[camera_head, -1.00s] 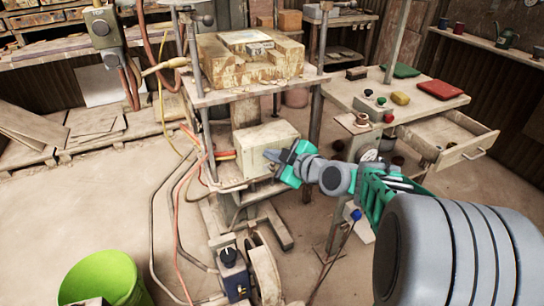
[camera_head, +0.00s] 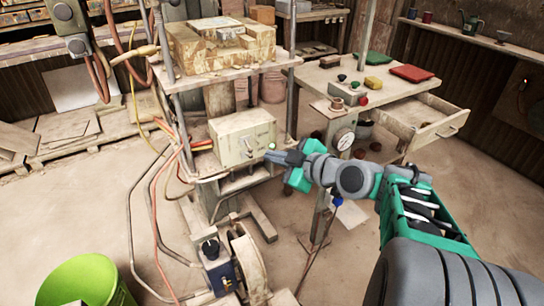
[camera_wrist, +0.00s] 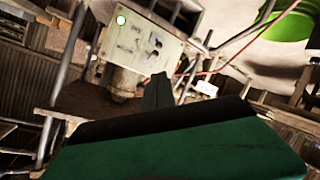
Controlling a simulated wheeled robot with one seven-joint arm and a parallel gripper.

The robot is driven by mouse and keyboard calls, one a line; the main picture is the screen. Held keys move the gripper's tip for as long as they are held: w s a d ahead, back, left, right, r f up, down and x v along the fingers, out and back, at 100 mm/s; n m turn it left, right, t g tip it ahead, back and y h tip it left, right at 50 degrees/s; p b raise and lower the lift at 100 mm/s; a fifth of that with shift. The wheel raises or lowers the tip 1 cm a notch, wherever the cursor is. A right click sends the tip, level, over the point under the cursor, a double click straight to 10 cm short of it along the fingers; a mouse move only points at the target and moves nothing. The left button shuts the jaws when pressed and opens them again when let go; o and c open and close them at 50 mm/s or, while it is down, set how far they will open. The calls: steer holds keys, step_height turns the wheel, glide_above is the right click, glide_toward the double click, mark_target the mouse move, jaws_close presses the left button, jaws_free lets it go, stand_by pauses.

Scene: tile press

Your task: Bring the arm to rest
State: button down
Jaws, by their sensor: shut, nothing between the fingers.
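My arm reaches in from the lower right of the head view, with my gripper (camera_head: 273,154) at its end. The two grey fingers are shut together and empty. They point left at the right edge of a cream control box (camera_head: 232,139) on the press frame. In the head view the fingertips overlap that edge; whether they touch cannot be told.
The press table (camera_head: 215,77) bears a worn block (camera_head: 205,52). A side table (camera_head: 335,80) has an open drawer (camera_head: 440,128) right of my gripper. A green bucket (camera_head: 85,283) stands at lower left. Hoses and cables hang left of the press. Floor at far left is clear.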

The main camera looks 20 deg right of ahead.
steer(key=s+r+m+g+h+p, duration=0.2)
steer(key=s+m+g+h+p, duration=0.1)
steer(key=s+m+p, duration=0.3)
steer(key=s+a+r+m+g+h+p, duration=0.1)
steer(key=s+r+m+g+h+p, duration=0.2)
steer(key=s+m+g+p, duration=0.3)
steer(key=s+m+p, duration=0.1)
steer(key=s+p, duration=0.3)
steer(key=p, duration=0.1)
steer(key=shift+s+r+h, duration=0.25)
steer(key=shift+s+h, duration=0.05)
steer(key=shift+s, duration=0.1)
stand_by(0.6)
